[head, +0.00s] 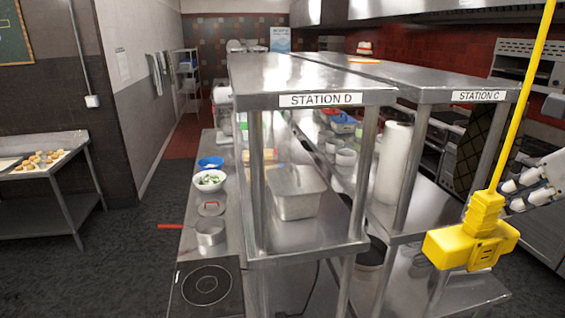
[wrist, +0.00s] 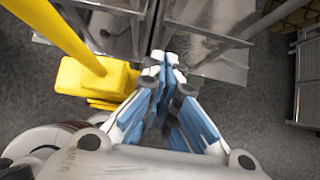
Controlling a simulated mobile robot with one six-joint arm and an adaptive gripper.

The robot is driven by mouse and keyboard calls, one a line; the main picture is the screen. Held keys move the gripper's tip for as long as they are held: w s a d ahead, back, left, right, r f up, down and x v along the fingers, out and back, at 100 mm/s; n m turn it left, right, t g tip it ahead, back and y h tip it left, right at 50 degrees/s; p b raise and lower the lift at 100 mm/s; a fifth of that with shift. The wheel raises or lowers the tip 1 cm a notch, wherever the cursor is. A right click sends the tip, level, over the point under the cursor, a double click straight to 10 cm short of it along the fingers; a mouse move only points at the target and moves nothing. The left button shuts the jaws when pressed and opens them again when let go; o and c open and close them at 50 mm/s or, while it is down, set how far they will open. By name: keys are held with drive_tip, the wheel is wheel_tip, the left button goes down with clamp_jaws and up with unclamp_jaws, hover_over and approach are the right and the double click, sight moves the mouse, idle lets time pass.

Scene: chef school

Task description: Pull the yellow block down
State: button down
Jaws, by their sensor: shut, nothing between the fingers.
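The yellow block (head: 455,250) hangs at the right of the head view from a yellow cord (head: 517,100), with outlets on its side. In the wrist view the yellow block (wrist: 92,77) is left of my fingers, and its cord runs up to the upper left. My gripper (wrist: 165,62) is shut and empty, its fingertips together just right of the block; I cannot tell if they touch it. In the head view, part of my gripper and arm (head: 530,185) shows right of the block's upper part, and the fingertips are hard to make out there.
Steel shelving marked Station D (head: 310,85) and Station C (head: 440,90) stands left of and behind the block. The Station D counter holds a red-handled pan (head: 208,235), a bowl (head: 209,181) and a steel container (head: 300,205). Open floor (head: 110,265) lies at the left.

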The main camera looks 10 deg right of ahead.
drive_tip(key=shift+r+p, duration=1.4)
drive_tip(key=shift+r, duration=0.2)
drive_tip(key=s+r+p, duration=0.2)
drive_tip(key=s, duration=0.6)
drive_tip(key=shift+d, duration=0.2)
